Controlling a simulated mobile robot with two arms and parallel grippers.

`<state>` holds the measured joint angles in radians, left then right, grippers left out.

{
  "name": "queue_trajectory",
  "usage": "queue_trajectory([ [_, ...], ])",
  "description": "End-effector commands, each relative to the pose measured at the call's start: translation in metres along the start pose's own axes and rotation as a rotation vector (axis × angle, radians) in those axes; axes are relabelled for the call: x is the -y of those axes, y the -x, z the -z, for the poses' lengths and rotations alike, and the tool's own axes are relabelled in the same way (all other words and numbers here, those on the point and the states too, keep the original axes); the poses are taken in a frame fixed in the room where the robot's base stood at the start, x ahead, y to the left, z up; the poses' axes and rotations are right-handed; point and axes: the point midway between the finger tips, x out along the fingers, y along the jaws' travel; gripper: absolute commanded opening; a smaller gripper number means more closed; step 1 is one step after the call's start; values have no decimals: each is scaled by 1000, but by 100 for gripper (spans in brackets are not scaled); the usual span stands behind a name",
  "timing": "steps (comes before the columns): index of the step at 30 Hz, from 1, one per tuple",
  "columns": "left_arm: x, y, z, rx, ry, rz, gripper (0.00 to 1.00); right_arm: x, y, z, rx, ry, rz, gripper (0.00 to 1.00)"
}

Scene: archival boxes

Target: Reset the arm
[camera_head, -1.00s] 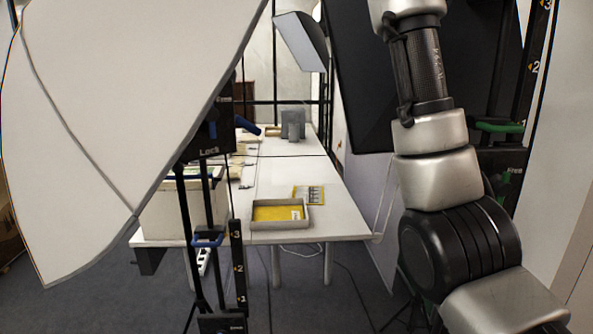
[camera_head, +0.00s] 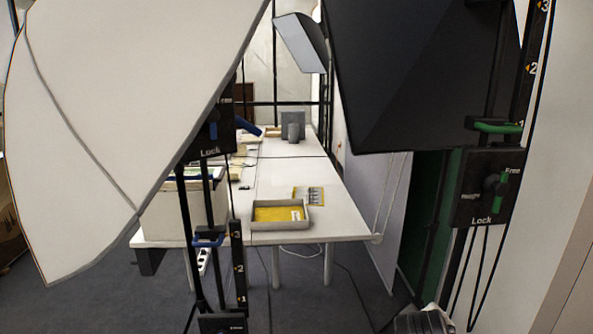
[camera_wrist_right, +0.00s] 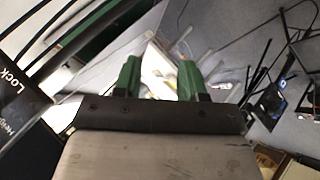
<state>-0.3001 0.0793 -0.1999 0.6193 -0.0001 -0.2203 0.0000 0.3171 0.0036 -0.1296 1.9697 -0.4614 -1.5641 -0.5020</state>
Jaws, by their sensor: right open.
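In the head view my right arm (camera_head: 432,320) shows only as a small piece at the bottom edge, right of centre, and its gripper is out of that view. In the right wrist view my right gripper (camera_wrist_right: 160,80) has two green fingers standing apart, with nothing between them but the blurred room beyond. It is open and empty. My left arm and gripper are not in view.
A white softbox (camera_head: 100,120) fills the left and a black one (camera_head: 430,70) the upper right, both on stands. A long white table (camera_head: 300,180) runs away between them, with a grey tray (camera_head: 281,226) holding something yellow at its near end. Grey floor (camera_head: 310,300) lies in front.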

Motion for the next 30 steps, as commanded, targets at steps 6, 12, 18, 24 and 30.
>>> queue_trajectory([
  [6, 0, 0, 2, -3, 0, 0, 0, 95, 19, -118, 79, -143, 250, 41],
  [12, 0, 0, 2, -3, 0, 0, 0, 136, 52, -176, 145, -236, 390, 41],
  [18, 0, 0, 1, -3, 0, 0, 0, 160, 82, -213, 202, -300, 485, 41],
  [24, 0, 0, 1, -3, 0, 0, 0, 175, 112, -242, 257, -353, 564, 41],
  [30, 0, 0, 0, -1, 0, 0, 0, 200, 85, -250, 279, -357, 579, 41],
])
